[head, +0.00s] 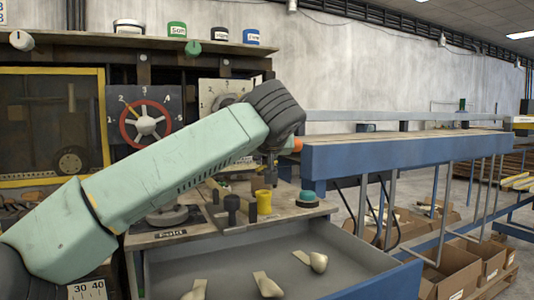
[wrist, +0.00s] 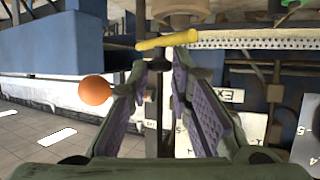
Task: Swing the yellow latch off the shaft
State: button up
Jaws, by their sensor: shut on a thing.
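The yellow latch (wrist: 166,40) is a slim yellow bar at the top middle of the wrist view, lying across the tips of my gripper (wrist: 164,66). In the head view my forearm and wrist cover most of the gripper, and I cannot clearly make out the latch there. I cannot tell which part is the shaft, or whether the latch still touches it.
An orange ball knob (wrist: 95,91) is close left of the fingers. A blue-sided conveyor (head: 400,155) stands to the right. An open grey drawer (head: 225,262) holding several pale items lies below the bench. A yellow cup-like piece (head: 264,201) stands on the bench.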

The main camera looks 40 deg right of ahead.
grip_shut()
jog(key=shift+w+a, duration=0.1)
jog(key=shift+a, duration=0.05)
dwell(0.4)
